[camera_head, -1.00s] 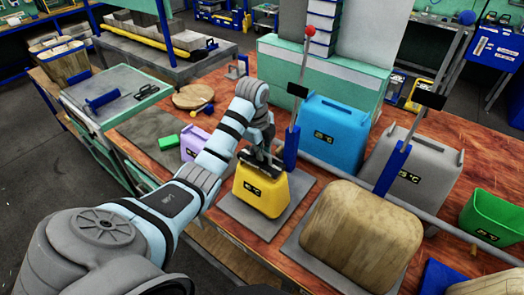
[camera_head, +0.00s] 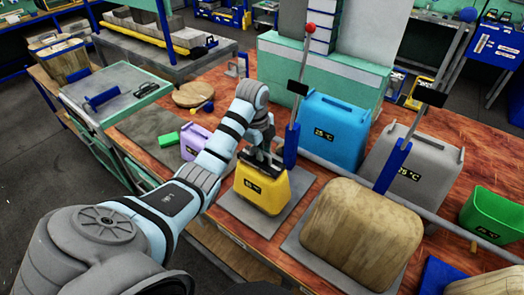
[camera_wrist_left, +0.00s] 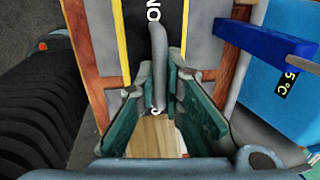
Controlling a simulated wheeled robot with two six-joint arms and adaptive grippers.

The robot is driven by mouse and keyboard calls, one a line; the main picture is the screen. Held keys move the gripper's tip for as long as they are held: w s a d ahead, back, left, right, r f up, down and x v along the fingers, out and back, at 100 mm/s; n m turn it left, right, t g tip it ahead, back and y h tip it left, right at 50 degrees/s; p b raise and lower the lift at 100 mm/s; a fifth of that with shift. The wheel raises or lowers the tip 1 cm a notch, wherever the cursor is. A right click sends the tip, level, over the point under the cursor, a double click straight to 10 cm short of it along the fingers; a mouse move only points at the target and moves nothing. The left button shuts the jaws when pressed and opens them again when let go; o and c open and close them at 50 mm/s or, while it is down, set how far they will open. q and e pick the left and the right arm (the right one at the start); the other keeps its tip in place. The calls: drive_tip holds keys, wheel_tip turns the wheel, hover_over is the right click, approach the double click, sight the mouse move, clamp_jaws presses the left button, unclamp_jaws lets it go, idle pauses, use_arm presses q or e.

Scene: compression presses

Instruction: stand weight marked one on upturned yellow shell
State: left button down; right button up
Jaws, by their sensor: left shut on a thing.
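The yellow shell (camera_head: 262,192) stands on a grey plate at the table's front edge, with a dark temperature label on its near side. My left gripper (camera_head: 262,160) is right over its top, pointing down. In the left wrist view my left gripper (camera_wrist_left: 160,92) is shut on the grey bent handle (camera_wrist_left: 159,62) of the weight. White letters, partly cut off and reading "ON", show at the top of that view on a dark surface between yellow edges. The weight's body is mostly hidden; I cannot tell if it touches the shell. My right gripper is not in view.
A lever with a red ball (camera_head: 310,28) and blue base (camera_head: 291,146) stands just behind the shell. A blue container (camera_head: 335,130), a grey one (camera_head: 412,165) and a large wooden block (camera_head: 360,230) crowd the right. A lilac container (camera_head: 194,143) and green block (camera_head: 168,139) lie left.

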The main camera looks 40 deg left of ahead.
use_arm(q)
drive_tip(key=c, duration=1.6)
unclamp_jaws()
drive_tip(key=shift+r, duration=0.1)
drive_tip(key=shift+c, duration=0.2)
drive_tip(key=shift+s, duration=0.1)
